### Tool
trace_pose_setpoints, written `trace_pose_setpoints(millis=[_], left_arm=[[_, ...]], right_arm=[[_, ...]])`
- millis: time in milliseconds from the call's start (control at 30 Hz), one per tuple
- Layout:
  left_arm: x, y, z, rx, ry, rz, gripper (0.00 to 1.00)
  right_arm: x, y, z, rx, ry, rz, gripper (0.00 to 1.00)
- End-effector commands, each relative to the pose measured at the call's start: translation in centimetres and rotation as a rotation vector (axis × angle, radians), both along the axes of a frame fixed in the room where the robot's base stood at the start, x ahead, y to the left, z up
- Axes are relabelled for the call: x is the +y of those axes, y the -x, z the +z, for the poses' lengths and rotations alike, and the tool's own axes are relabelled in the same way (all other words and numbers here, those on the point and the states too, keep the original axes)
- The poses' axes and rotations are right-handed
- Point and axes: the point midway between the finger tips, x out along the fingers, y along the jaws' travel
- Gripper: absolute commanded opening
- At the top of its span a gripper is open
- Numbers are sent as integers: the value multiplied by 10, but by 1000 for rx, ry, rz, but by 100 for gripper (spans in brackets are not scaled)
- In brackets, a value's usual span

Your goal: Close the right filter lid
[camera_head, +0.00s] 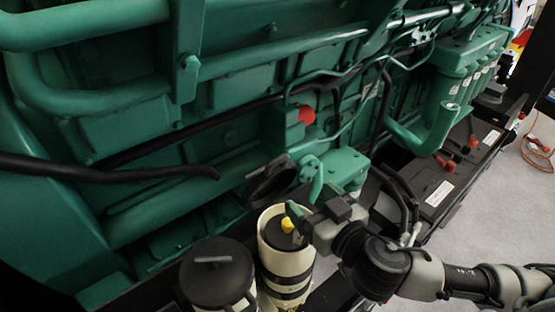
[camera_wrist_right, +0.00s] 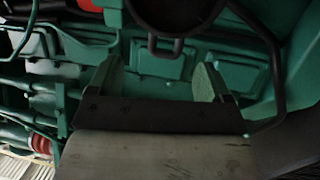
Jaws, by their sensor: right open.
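The right filter (camera_head: 285,262) is a cream canister with dark bands, and its top is open. A yellow part (camera_head: 288,225) shows inside its mouth. Its dark round lid (camera_head: 270,186) stands tilted up behind the mouth, against the green engine side. A dark ring-shaped part, which looks like this lid, shows at the top of the right wrist view (camera_wrist_right: 176,28). My right gripper (camera_head: 302,197) is open and empty, just right of the lid and above the canister's rim. Its two green fingers stand apart in the wrist view (camera_wrist_right: 160,82). My left gripper is not in view.
The left filter (camera_head: 217,275) stands beside it with its black lid on. The green engine (camera_head: 220,130) with pipes and hoses fills the back. A black battery (camera_head: 440,185) sits at the right.

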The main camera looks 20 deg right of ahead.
Motion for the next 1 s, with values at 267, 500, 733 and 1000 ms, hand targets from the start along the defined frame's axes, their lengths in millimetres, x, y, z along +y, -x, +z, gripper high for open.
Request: trace_pose_setpoints(millis=[267,500,733,1000], left_arm=[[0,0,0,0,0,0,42],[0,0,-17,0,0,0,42],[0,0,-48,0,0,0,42],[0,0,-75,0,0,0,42]], right_arm=[[-2,0,24,-80,-33,133,80],[-1,-7,22,-87,-43,138,80],[4,-21,19,-89,-43,136,80],[12,-42,21,-86,-42,138,80]])
